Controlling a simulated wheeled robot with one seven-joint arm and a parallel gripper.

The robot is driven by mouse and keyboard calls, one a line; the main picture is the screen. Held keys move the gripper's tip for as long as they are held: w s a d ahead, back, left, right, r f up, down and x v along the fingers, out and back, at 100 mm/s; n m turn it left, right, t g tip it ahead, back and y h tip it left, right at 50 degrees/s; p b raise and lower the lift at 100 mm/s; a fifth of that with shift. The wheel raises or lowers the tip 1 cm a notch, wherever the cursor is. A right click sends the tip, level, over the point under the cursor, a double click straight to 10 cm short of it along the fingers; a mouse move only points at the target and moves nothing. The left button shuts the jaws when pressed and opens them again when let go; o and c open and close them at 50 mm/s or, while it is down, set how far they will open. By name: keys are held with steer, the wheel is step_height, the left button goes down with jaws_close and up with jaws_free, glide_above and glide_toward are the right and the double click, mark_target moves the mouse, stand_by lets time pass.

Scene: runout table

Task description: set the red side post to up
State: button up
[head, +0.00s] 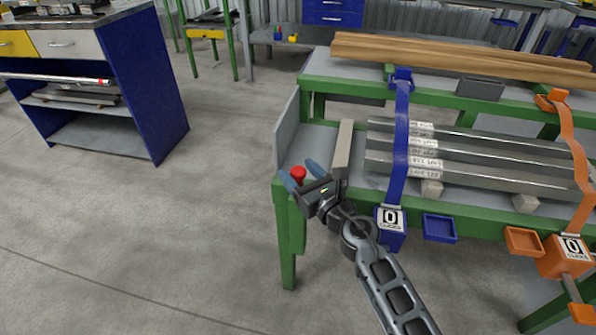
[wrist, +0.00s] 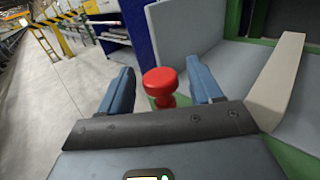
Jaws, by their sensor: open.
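The red side post (head: 298,174) is a short post with a round, flat-topped red head at the front left corner of the green-framed table. It also shows in the wrist view (wrist: 160,84), with a narrower red stem and collar below the head. My gripper (head: 303,174) is open, with one blue finger on each side of the post. In the wrist view my gripper (wrist: 160,88) has a visible gap between each finger and the red head. The lower part of the post is hidden behind the gripper body.
A grey upright plate (head: 287,130) edges the table's left end. A beige block (head: 343,148) stands right of my gripper. Metal bars (head: 470,150) lie beyond it under a blue strap (head: 401,140) and an orange strap (head: 573,140).

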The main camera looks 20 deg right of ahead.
steer(key=shift+w+a, duration=0.1)
steer(key=shift+w, duration=0.35)
steer(key=shift+c, duration=0.2)
jaws_close()
